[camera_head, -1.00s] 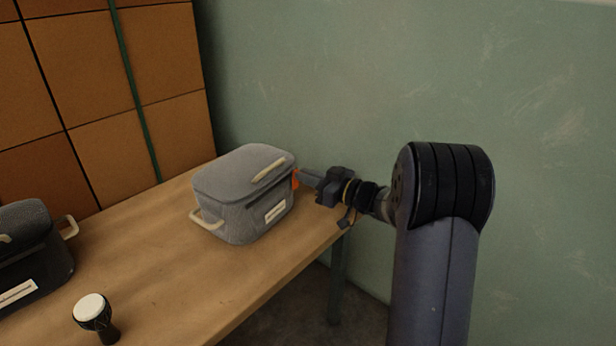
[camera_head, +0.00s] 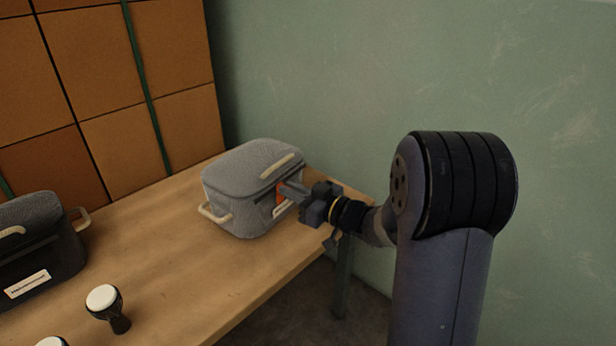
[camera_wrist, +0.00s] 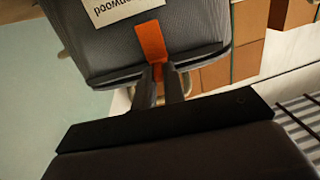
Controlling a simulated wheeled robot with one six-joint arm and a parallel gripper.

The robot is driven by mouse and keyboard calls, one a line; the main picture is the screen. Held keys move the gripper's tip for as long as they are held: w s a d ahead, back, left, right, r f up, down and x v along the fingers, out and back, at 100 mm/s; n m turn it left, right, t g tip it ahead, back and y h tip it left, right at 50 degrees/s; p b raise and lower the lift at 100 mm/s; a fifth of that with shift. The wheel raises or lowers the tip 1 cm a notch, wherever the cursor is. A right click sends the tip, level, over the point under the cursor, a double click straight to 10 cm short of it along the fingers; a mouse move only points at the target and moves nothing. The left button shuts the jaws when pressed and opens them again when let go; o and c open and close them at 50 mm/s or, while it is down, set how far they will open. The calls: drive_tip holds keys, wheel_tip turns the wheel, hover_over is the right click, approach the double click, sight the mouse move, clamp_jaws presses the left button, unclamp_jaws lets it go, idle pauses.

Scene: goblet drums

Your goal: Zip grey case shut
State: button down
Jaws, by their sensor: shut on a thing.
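The grey case (camera_head: 238,183) stands upright on the table with its lid down. It has a cream handle on top, another at its left end and a white label on its front. An orange zip pull (camera_head: 286,185) is at the case's right-hand part. The pull also shows in the wrist view (camera_wrist: 151,42), below the label. My gripper (camera_head: 292,190) is at the front right of the case, its fingers (camera_wrist: 158,75) shut on the orange pull. My fingers partly cover the label in the head view. How far the zip seam is closed cannot be told.
A dark grey case (camera_head: 38,240) with a white label stands at the left of the table (camera_head: 190,270). A small goblet drum (camera_head: 108,308) stands in front, with another drum's top at the bottom edge. A green wall is behind.

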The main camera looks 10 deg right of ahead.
drive_tip(key=s+a, duration=0.5)
drive_tip(key=shift+w, duration=0.1)
drive_tip(key=c, duration=1.5)
unclamp_jaws()
drive_tip(key=p+v, duration=0.2)
drive_tip(key=v, duration=0.8)
drive_tip(key=shift+s+d, duration=0.25)
drive_tip(key=shift+s, duration=0.05)
drive_tip(key=shift+a, duration=0.1)
